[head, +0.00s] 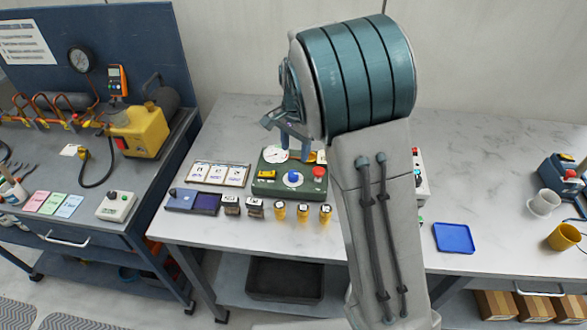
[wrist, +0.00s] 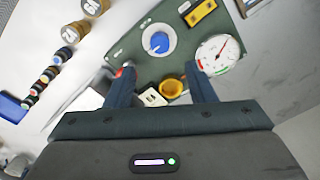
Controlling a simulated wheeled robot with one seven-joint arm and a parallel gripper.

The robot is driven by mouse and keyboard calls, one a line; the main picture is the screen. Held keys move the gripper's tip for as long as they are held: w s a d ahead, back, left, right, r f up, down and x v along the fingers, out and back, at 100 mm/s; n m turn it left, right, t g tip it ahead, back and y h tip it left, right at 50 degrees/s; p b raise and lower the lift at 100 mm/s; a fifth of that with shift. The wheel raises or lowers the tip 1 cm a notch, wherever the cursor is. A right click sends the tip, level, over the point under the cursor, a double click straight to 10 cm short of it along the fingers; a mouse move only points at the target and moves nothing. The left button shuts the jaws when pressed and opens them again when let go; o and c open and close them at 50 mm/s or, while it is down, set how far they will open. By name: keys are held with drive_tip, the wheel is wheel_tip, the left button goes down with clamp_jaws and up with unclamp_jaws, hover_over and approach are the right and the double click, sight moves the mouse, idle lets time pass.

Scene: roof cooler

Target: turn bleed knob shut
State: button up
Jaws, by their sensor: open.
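A green control box (head: 264,186) stands on the white worktop. It carries a blue knob (head: 294,177) on a white dial, a red knob (head: 319,171), a round gauge (head: 275,155) and a yellow block (head: 266,175). The wrist view shows the blue knob (wrist: 158,43), a yellow knob (wrist: 172,87) and the gauge (wrist: 218,53). Which one is the bleed knob is not readable. My gripper (wrist: 161,68) is open and empty over the box, its fingers straddling the yellow knob in the wrist view. Contact cannot be told. The left finger partly hides the red knob.
Several small yellow-and-black canisters (head: 303,212) and two dark blocks (head: 255,208) stand before the box. A card holder (head: 219,174) and blue tray (head: 195,201) are at left.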

sight(294, 173)
wheel_tip(294, 173, down, 9)
drive_tip(key=shift+w+a+r+p, duration=0.1)
drive_tip(key=shift+p, duration=0.25)
drive_tip(key=c, duration=1)
